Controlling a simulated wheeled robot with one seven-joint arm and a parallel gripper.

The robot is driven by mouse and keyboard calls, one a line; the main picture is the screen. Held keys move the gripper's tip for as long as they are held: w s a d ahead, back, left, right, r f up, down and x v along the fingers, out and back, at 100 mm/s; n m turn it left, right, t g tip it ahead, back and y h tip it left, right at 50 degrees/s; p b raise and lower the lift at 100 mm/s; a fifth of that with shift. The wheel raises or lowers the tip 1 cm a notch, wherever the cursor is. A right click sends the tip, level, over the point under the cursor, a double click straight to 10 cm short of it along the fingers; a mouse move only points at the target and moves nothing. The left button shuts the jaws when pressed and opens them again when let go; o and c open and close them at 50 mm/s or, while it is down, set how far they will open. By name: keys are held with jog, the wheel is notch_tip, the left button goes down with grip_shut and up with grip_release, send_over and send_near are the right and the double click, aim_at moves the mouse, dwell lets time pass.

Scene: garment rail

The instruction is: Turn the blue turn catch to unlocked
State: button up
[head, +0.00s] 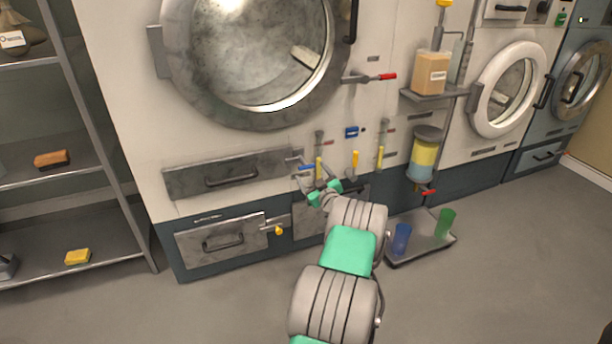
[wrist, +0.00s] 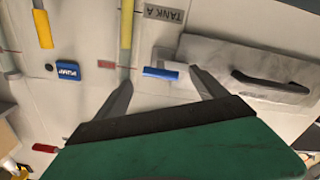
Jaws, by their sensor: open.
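The blue turn catch (wrist: 160,73) shows in the wrist view as a short blue bar lying about level in the picture, beside the left end of a grey drawer front (wrist: 235,68). In the head view the catch (head: 306,167) is small, at the right end of the upper drawer (head: 225,174). My gripper (wrist: 161,78) is open, with one finger to either side of the catch in the wrist view. I cannot tell whether the fingers touch it. In the head view my gripper (head: 309,180) is close to the panel at the catch and partly covers the area below it.
A red-handled lever (head: 385,77) sticks out higher up. A lower drawer (head: 222,240) has a yellow catch (head: 277,230). A tray (head: 437,243) with cups stands on the floor.

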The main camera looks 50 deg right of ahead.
aim_at(306, 164)
jog(key=b+x, duration=0.1)
jog(key=x, duration=0.4)
jog(key=shift+w+d, duration=0.1)
jog(key=shift+w, duration=0.3)
jog(key=c, duration=1.2)
jog(key=shift+f+m+b, duration=0.1)
jog(key=shift+m+b, duration=0.3)
jog(key=shift+b, duration=0.05)
jog(key=m+b, duration=0.1)
jog(key=m, duration=0.1)
jog(key=shift+m+b, duration=0.3)
jog(key=m+b, duration=0.1)
jog(key=m, duration=0.4)
jog(key=shift+m, duration=0.3)
jog(key=m, duration=0.4)
jog(key=shift+m, duration=2.5)
